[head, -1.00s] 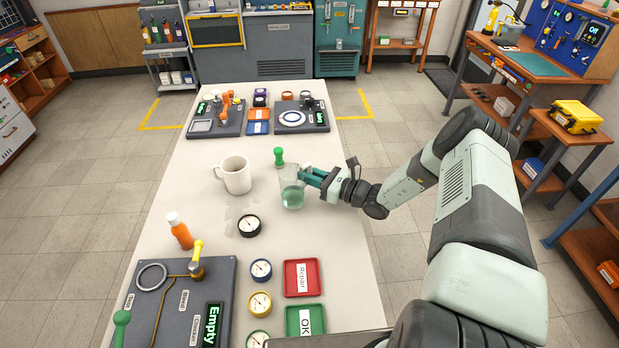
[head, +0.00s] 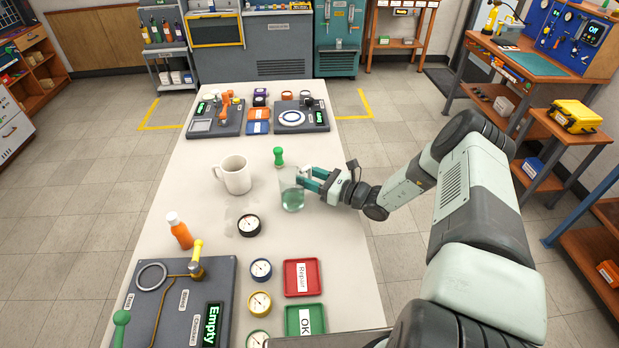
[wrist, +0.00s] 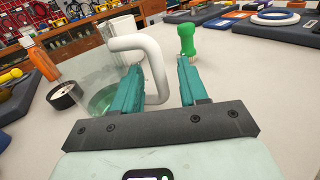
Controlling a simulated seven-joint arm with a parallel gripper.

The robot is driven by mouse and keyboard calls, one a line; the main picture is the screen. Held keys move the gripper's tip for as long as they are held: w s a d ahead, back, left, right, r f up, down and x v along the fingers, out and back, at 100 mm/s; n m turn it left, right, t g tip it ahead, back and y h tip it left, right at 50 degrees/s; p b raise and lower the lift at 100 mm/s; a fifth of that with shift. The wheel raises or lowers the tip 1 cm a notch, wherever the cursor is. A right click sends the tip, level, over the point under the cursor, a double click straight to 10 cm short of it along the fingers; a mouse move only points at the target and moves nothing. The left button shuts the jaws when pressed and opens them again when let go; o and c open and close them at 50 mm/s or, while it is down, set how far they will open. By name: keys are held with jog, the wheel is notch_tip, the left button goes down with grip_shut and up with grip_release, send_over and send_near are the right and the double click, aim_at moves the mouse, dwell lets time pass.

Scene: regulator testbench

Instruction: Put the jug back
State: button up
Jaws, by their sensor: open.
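The jug (head: 291,194) is a clear glass vessel with green liquid low in it and a thick white handle. It stands upright on the white table, right of the middle. The jug also shows in the wrist view (wrist: 100,85), to the left, with its handle (wrist: 158,78) in front of my gripper. My gripper (head: 308,180) is at the jug's right side with its teal fingers apart. In the wrist view my gripper (wrist: 160,75) has the handle's upright part between its fingers, nearer the left finger. Whether a finger touches the handle I cannot tell.
A white mug (head: 236,176) stands left of the jug, and a green-knobbed piece (head: 279,157) just behind it. A black gauge (head: 249,225) lies in front. An orange bottle (head: 180,232), a panel reading Empty (head: 180,310) and a red tray (head: 301,279) are nearer.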

jog(key=v, duration=1.1)
jog(key=shift+s+d+f, duration=0.1)
jog(key=shift+s+d, duration=0.1)
jog(key=shift+d, duration=0.15)
